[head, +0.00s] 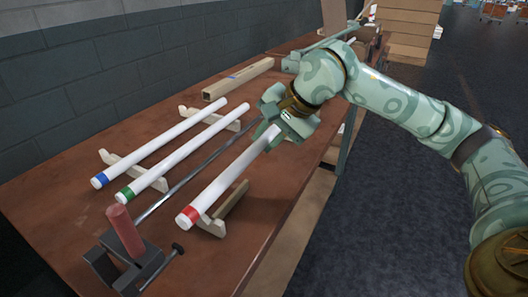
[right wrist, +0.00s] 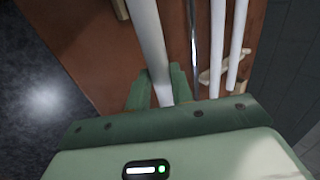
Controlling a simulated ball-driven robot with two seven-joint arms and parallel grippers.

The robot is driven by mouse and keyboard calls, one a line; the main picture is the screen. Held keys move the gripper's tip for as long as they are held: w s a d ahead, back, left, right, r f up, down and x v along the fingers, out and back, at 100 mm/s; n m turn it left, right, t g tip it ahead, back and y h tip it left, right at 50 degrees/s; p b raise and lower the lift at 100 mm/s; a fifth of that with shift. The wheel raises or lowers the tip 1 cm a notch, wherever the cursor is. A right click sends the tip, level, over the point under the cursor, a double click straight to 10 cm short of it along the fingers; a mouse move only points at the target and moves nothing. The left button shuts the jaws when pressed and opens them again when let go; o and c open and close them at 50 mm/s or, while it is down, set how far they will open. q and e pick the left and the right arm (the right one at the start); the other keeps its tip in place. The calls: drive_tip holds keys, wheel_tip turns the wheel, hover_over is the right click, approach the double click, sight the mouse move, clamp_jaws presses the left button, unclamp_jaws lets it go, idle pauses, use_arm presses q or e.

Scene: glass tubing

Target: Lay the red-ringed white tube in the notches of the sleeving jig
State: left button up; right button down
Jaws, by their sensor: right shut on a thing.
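The red-ringed white tube (head: 222,181) slants across the right part of the table, its red-ringed end toward the front. My right gripper (head: 268,131) is shut on its far part; the right wrist view shows the tube (right wrist: 150,40) between the two fingers (right wrist: 155,88). The ringed end is over or at a pale notched support (head: 211,224); I cannot tell if it touches. A clamp-like fixture (head: 152,262) with a red cylinder (head: 125,230) and a long metal rod (head: 185,181) stands at the front. I cannot tell which piece is the sleeving jig. My left gripper is not in view.
A blue-ringed tube (head: 168,145) and a green-ringed tube (head: 186,155) lie side by side on pale notched supports (head: 109,156), left of the rod. A wooden beam (head: 238,79) lies farther back by the wall. A brown block (head: 233,201) lies beside the held tube.

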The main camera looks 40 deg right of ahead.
wheel_tip(320, 180, down, 3)
drive_tip(key=shift+w+r+b, duration=0.1)
drive_tip(key=shift+b, duration=0.35)
drive_tip(key=shift+w, duration=0.1)
drive_tip(key=shift+r, duration=0.15)
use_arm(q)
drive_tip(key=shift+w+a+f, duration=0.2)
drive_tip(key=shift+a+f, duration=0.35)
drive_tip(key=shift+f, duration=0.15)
use_arm(e)
drive_tip(key=shift+f, duration=0.65)
drive_tip(key=c, duration=1.2)
unclamp_jaws()
drive_tip(key=shift+c, duration=0.2)
